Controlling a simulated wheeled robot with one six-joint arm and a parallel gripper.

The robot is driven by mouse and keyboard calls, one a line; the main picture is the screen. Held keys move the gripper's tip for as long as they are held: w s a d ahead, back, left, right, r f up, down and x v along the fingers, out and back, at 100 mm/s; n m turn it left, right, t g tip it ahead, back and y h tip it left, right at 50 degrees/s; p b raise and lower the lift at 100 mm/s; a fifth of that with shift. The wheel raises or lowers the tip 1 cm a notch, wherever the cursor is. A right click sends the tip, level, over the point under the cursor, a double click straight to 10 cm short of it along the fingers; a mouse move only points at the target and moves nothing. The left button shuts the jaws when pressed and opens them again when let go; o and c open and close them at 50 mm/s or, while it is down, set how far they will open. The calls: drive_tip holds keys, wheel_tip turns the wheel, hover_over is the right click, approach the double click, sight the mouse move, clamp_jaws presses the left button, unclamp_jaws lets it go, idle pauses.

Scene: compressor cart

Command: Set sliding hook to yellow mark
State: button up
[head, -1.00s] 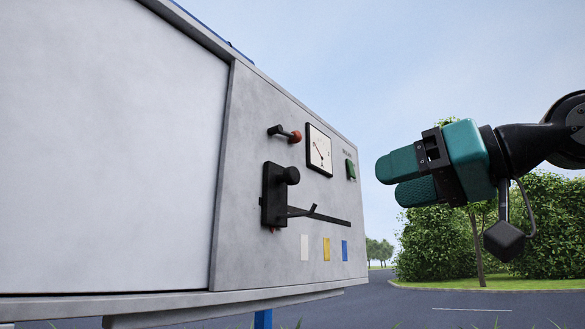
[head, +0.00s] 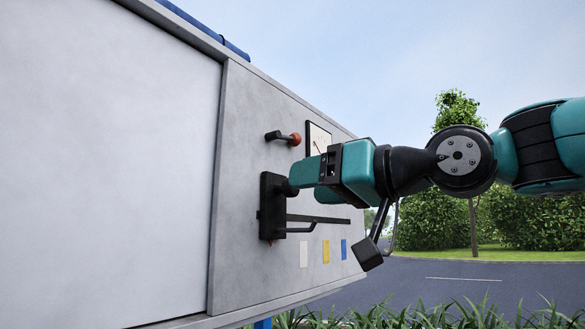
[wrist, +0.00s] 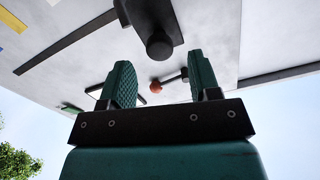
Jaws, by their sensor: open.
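The sliding hook, a black block (head: 268,215) with a round knob, sits at the left end of a dark slot (head: 325,219) on the grey panel, left of all three marks. A small red pointer shows below it. The yellow mark (head: 326,251) is between a white mark (head: 304,254) and a blue mark (head: 344,249). My gripper (head: 304,180) is open at the knob, partly hiding it in the head view. In the wrist view the knob (wrist: 159,46) appears between and just beyond my open fingertips (wrist: 161,70); I cannot tell whether they touch it.
A lever with a red ball (head: 293,139) is just above my gripper. A gauge (head: 318,136) is partly hidden behind it. A large blank panel (head: 110,170) is at left. Open road and hedges lie beyond the cart on the right.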

drive_tip(key=shift+p+x, duration=0.8)
drive_tip(key=shift+x, duration=1.4)
drive_tip(key=shift+c, duration=0.5)
clamp_jaws()
